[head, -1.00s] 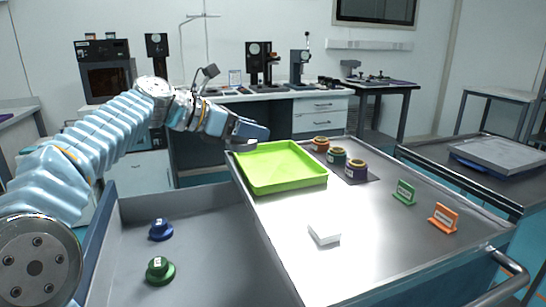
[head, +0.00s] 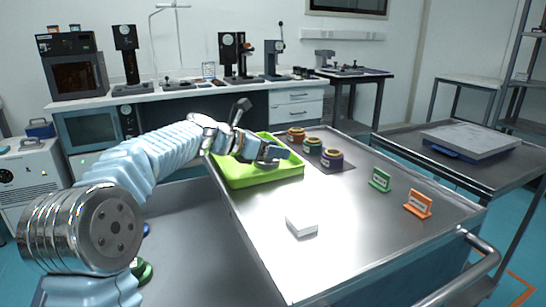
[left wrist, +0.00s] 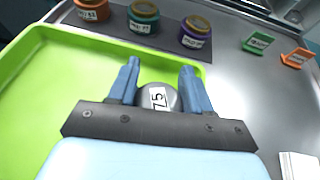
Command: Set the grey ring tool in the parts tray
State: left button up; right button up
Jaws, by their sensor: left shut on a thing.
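The green parts tray (head: 232,181) lies on the metal cart top, and its corner fills the left of the left wrist view (left wrist: 62,62). My left gripper (head: 276,156) is over the tray in the head view. In the left wrist view its two blue fingers (left wrist: 160,88) are shut on the grey ring tool (left wrist: 158,97), which bears a white label. The tool's lower part is hidden by the gripper body, so I cannot tell whether it touches the tray. My right gripper is not in view.
Orange, green and purple ringed jars (head: 313,146) stand on a dark mat behind and right of the tray. A white block (head: 301,224) lies in front. Green (head: 380,180) and orange (head: 418,204) label stands are at right. The cart's middle is clear.

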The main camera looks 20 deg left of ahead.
pick_arm(q)
jog(key=shift+s+f, duration=0.1)
jog(key=shift+f, duration=0.9)
jog(key=o, duration=1.1)
jog(key=shift+s+a, duration=0.1)
jog(key=shift+a, duration=0.05)
jog(key=v, duration=1.1)
jog(key=shift+s+a+r, duration=0.15)
jog(key=shift+s+r, duration=0.05)
jog(key=shift+s, duration=0.1)
